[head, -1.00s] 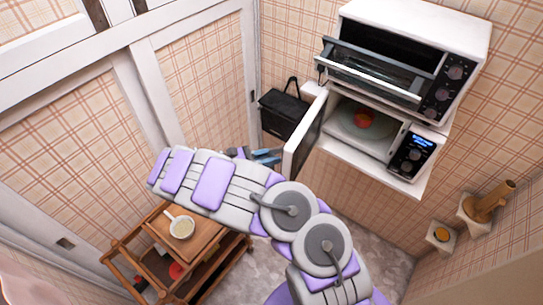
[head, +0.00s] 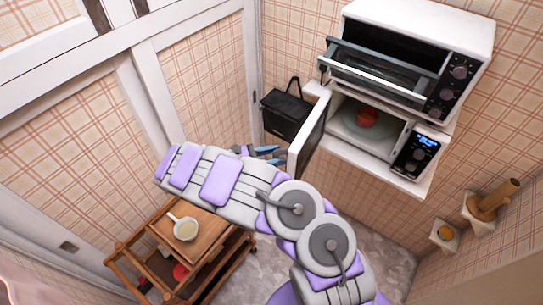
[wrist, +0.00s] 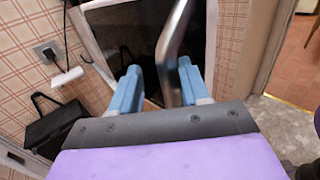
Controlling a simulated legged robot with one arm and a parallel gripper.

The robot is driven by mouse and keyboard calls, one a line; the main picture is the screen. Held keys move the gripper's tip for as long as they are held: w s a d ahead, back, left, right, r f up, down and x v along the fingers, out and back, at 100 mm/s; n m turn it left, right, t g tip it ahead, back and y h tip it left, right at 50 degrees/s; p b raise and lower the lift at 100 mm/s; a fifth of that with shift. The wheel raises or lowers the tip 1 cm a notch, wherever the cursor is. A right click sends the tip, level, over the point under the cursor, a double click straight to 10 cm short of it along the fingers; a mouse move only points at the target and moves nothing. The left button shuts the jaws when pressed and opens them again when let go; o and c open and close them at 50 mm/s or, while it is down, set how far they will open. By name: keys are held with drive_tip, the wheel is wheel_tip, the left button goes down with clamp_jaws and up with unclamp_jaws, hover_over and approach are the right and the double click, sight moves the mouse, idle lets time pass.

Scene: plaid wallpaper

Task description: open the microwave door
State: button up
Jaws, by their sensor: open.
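The white microwave (head: 369,130) sits below the toaster oven, with its inside and a round plate holding a red item showing. Its door (head: 309,138) stands swung well out to the left. In the wrist view the door's dark panel (wrist: 130,40) fills the upper middle, and its curved metal handle (wrist: 171,62) runs down between my fingers. My gripper (head: 268,154) is beside the door's outer face, partly hidden by my arm. In the wrist view my gripper (wrist: 160,72) has its two blue fingers apart, one on each side of the handle; contact is not clear.
A toaster oven (head: 465,45) with its door lowered sits above the microwave. A black bag (head: 286,113) hangs on the wall behind the door. A wooden cart (head: 205,222) with a bowl (head: 186,229) stands at lower left. Wall shelves (head: 478,212) are at right.

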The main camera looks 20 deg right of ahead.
drive_tip(key=shift+a, duration=0.4)
drive_tip(key=a, duration=1.1)
drive_tip(key=shift+a+p, duration=0.4)
drive_tip(key=shift+p, duration=0.05)
drive_tip(key=shift+w+f, duration=0.1)
idle(0.9)
